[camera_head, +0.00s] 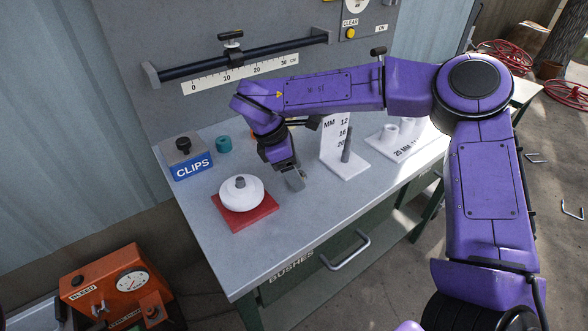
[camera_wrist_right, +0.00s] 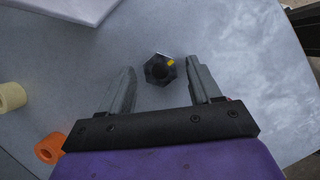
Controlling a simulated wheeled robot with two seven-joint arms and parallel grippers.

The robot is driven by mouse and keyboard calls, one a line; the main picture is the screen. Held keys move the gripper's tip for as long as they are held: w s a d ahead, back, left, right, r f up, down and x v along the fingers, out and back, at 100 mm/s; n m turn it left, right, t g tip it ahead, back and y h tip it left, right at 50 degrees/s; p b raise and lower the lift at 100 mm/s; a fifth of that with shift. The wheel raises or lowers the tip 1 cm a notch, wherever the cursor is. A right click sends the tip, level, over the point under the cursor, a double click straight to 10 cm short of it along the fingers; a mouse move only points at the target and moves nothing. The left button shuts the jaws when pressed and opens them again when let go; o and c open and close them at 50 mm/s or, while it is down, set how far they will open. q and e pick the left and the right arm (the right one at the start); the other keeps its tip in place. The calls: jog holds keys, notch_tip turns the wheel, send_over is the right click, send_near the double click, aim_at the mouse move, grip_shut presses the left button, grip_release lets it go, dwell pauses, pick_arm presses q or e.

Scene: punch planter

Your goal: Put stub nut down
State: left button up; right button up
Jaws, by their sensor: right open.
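The stub nut (camera_wrist_right: 160,70), a dark hexagonal piece with a yellow mark, rests on the grey bench top in the right wrist view. My right gripper (camera_wrist_right: 161,82) is open, with one finger on each side of the nut and a visible gap on both sides. In the head view my right gripper (camera_head: 295,181) is low over the bench, right of the red mat (camera_head: 259,218). The nut cannot be made out there. My left gripper is not in view.
A white round piece (camera_head: 242,193) with a dark knob sits on the red mat. A CLIPS box (camera_head: 193,170) and teal ring (camera_head: 223,144) stand at back left. A white size stand (camera_head: 332,135) is close right. The bench front (camera_head: 300,228) is clear.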

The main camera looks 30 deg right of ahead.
jog(key=v, duration=1.2)
jog(key=shift+d, duration=0.1)
